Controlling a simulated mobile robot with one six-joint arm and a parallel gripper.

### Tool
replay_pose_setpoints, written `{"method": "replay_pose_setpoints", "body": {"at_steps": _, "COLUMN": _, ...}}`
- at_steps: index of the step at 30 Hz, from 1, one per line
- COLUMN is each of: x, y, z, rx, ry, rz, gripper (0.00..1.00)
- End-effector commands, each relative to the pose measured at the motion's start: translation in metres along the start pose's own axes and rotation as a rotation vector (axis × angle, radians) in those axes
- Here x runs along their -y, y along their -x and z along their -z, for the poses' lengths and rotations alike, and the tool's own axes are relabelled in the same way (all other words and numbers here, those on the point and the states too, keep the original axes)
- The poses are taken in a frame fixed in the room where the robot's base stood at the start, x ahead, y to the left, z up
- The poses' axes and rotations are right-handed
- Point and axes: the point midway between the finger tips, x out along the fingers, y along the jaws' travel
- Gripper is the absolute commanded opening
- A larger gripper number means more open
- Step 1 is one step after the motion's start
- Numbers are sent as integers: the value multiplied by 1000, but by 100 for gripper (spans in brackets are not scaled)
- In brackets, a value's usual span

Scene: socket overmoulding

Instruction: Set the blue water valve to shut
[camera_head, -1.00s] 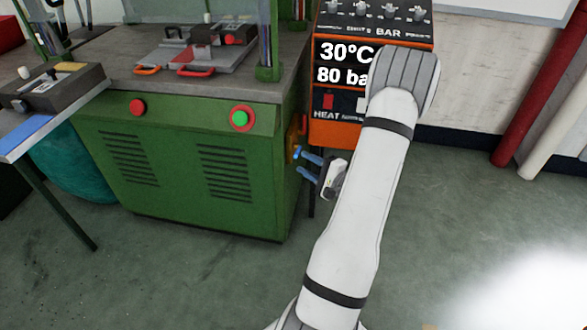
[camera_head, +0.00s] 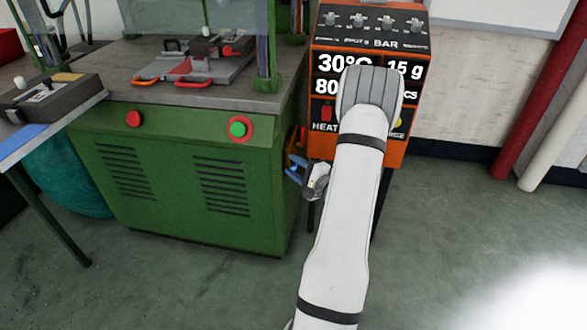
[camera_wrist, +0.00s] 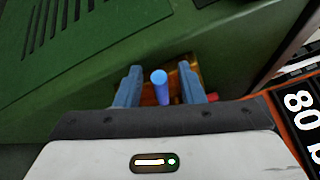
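The blue water valve shows in the wrist view as a short blue handle (camera_wrist: 160,86) in front of a brass-orange fitting (camera_wrist: 184,80) on the side of the green machine. My gripper (camera_wrist: 163,90) is open, with one blue-grey finger on each side of the handle and a gap visible on both sides. In the head view my gripper (camera_head: 293,170) is at the right side of the green machine, close to the valve. The valve itself is mostly hidden there behind my gripper, and its handle cannot be made out.
The green machine (camera_head: 190,190) carries red and green buttons on its front. An orange control box (camera_head: 322,135) on legs stands just right of my gripper, partly behind my arm. Floor in front is clear. Red and white pipes (camera_head: 535,100) stand far right.

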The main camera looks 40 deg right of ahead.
Motion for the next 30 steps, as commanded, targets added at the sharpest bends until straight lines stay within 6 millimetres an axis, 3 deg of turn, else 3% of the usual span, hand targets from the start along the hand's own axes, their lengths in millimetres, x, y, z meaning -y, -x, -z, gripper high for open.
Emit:
{"method": "replay_pose_setpoints", "body": {"at_steps": 13, "x": 0, "y": 0, "z": -1, "rx": 1, "ry": 0, "rz": 0, "gripper": 1}}
{"method": "replay_pose_setpoints", "body": {"at_steps": 25, "x": 0, "y": 0, "z": -1, "rx": 2, "ry": -1, "rz": -1, "gripper": 0}}
{"method": "replay_pose_setpoints", "body": {"at_steps": 30, "x": 1, "y": -10, "z": -14, "rx": 20, "ry": -35, "rz": -33, "gripper": 0}}
